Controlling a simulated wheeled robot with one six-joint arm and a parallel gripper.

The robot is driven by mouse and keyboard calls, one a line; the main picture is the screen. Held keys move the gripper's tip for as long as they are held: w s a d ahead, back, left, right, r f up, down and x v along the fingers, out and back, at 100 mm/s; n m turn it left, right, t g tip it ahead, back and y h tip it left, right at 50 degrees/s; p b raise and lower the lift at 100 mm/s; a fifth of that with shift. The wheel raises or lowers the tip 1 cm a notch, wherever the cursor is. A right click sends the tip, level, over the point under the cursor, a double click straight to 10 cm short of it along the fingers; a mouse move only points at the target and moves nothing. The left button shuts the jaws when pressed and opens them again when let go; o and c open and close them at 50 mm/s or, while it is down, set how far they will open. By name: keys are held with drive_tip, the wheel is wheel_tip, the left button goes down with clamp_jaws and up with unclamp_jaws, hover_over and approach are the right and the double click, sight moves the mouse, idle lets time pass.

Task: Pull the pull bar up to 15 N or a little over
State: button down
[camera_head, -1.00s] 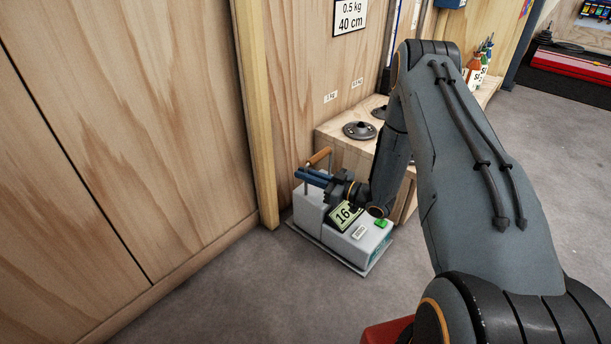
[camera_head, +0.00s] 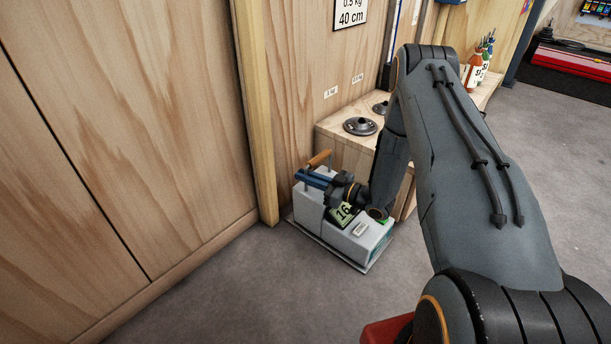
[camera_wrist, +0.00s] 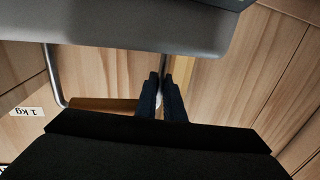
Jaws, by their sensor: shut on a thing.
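The pull bar (camera_head: 319,158) is a short orange-brown wooden grip on metal rods, standing above a light grey measuring box (camera_head: 348,246). The bar also shows in the wrist view (camera_wrist: 100,104). My gripper (camera_head: 299,175) reaches in from the right with its blue fingers just above the box. In the wrist view my gripper (camera_wrist: 161,77) is shut on the pull bar, its fingertips on the metal rod at one end of the wooden grip. The display (camera_head: 343,214) on the box reads 16; its edge is partly covered by my wrist.
A wooden bench (camera_head: 345,145) with round dark weights (camera_head: 360,126) stands behind the box. A plywood wall (camera_head: 120,120) with an upright post (camera_head: 258,130) is on the left. Coloured bottles (camera_head: 475,70) stand at the back. The grey floor in front is clear.

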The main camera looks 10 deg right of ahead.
drive_tip(key=shift+f, duration=0.35)
drive_tip(key=c, duration=1.8)
unclamp_jaws()
